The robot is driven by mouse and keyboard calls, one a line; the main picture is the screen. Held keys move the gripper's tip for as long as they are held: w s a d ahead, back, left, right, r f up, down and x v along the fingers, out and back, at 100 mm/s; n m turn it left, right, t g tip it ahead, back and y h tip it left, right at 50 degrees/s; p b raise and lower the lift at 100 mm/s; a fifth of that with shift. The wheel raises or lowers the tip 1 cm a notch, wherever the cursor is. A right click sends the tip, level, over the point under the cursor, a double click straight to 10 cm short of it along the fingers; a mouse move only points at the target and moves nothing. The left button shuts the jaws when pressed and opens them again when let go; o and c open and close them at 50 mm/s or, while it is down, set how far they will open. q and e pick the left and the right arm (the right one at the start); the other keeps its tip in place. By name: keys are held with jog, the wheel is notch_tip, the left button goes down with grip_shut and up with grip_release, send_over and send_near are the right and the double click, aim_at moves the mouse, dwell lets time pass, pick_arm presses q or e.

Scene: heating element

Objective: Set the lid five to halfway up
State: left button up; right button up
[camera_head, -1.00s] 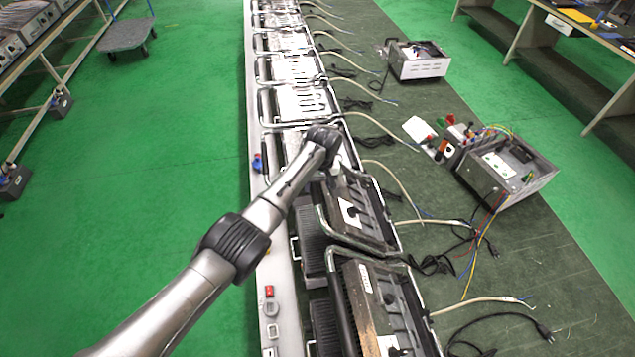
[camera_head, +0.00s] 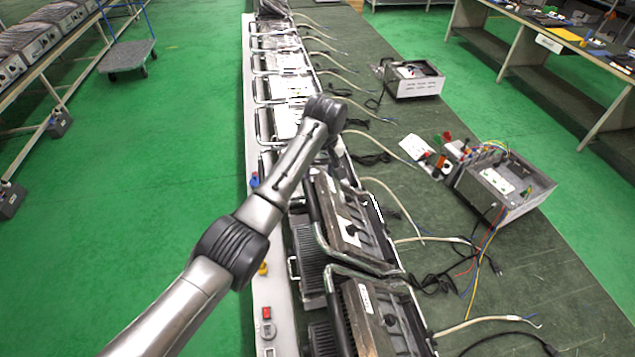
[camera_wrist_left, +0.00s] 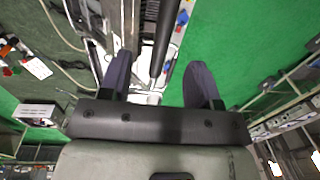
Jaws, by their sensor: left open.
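A row of several contact grills runs away from me along a long bench. The two nearest have dark lids with bent metal handles: one lid (camera_head: 350,225) beside my forearm and one closer lid (camera_head: 388,318). Farther grills show pale slotted plates (camera_head: 283,88) and tube handles. I cannot tell which lid is number five. My left gripper (camera_wrist_left: 160,82) is open in the left wrist view, with a dark bar and metal parts of a grill beyond and between its fingers. In the head view my left wrist hides most of the gripper and the grill beneath it. My right gripper is not in view.
A grey open-topped test box (camera_head: 505,185) with coloured wires stands right of the row, and another metal box (camera_head: 413,80) stands farther back. Pale cables and black cords lie on the dark mat. Green floor to the left is clear up to a rack and a cart (camera_head: 127,57).

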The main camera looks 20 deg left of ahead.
pick_arm(q)
jog(key=shift+d+r, duration=0.1)
jog(key=shift+r, duration=0.7)
